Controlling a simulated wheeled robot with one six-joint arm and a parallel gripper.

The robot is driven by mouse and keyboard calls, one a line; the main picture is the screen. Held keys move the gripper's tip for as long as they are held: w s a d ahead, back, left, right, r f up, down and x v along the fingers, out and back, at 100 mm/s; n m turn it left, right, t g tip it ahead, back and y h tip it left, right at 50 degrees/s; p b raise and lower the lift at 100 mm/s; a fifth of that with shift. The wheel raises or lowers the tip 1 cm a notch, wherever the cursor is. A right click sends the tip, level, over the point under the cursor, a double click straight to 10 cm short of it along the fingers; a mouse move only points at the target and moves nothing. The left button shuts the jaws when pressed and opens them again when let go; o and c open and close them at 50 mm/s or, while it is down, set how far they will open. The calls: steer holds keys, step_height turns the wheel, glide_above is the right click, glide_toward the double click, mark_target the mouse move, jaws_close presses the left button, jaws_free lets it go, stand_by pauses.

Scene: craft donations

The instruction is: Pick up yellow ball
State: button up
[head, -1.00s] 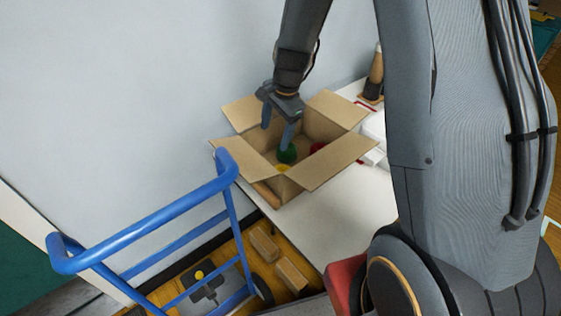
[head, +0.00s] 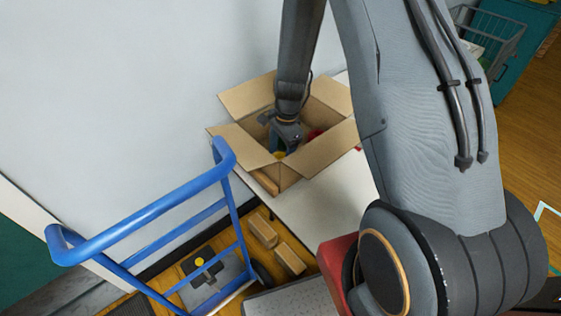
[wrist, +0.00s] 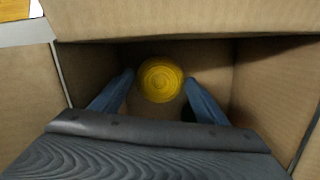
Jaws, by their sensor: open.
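The yellow ball (wrist: 160,79) lies in the open cardboard box (wrist: 190,22), near its wall. In the wrist view it shows round and ridged, between the tips of my open gripper (wrist: 158,84). I cannot tell whether the fingers touch it. In the head view a small part of the yellow ball (head: 279,154) shows at the near inner corner of the box (head: 240,141). My gripper (head: 284,148) reaches down inside the box there, its fingertips mostly hidden.
A red thing (head: 316,134) lies in the box, right of my gripper. The box's raised flaps surround my arm. It stands on a white table (head: 325,205). A blue-railed cart (head: 140,222) is at the left, and wooden blocks (head: 289,258) lie below.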

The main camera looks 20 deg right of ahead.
steer(key=shift+a+f, duration=0.15)
steer(key=shift+f, duration=0.8)
steer(key=shift+c, duration=0.5)
steer(key=c, duration=0.7)
steer(key=shift+r, duration=0.1)
